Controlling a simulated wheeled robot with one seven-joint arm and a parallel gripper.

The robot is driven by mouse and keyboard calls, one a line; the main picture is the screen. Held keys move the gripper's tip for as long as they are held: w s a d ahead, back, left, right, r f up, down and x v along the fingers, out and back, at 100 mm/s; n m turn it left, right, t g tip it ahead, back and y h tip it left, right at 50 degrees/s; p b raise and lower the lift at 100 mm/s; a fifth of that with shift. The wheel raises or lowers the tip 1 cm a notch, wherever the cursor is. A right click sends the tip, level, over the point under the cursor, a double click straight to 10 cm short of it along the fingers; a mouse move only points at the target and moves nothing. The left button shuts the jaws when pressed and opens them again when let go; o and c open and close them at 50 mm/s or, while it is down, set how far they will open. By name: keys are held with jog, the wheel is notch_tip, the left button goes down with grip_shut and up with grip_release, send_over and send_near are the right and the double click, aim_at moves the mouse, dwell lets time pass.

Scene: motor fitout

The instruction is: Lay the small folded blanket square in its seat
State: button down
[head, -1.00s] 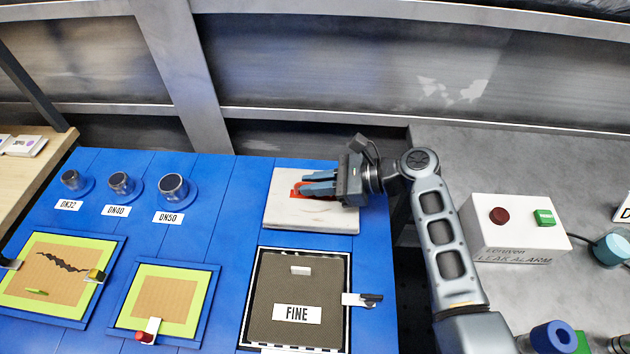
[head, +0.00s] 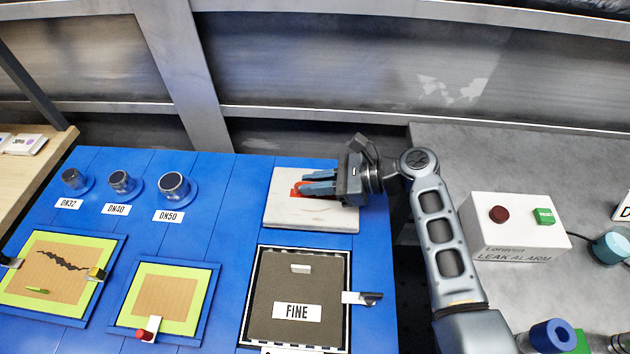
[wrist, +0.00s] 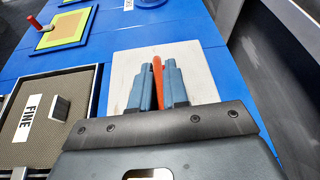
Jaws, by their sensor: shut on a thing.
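A pale, marbled white square (head: 310,218) lies flat at the far right of the blue bench and may be the folded blanket. My gripper (head: 303,188) is low over it, with its fingers pointing left. The fingers are shut on an upright red strip (wrist: 158,78), which also shows in the head view (head: 296,190). I cannot tell whether the strip is fixed to the white square, or whether the square lies in a seat. The square also shows around the fingers in the wrist view (wrist: 203,78). My fingers hide part of its middle.
A dark mesh panel marked FINE (head: 297,278) is just nearer than the white square. Two green-edged panels (head: 165,300) (head: 62,275) lie to the left. Three metal pipe stubs (head: 173,186) stand at the back left. A white alarm box (head: 515,225) is on the right.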

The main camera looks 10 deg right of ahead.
jog(key=c, duration=1.1)
grip_release()
jog(key=shift+o, duration=0.2)
jog(key=shift+d, duration=0.1)
jog(key=v, duration=0.7)
jog(key=shift+s+d+r+b, duration=0.1)
jog(key=shift+d+b, duration=0.15)
jog(key=shift+b, duration=0.1)
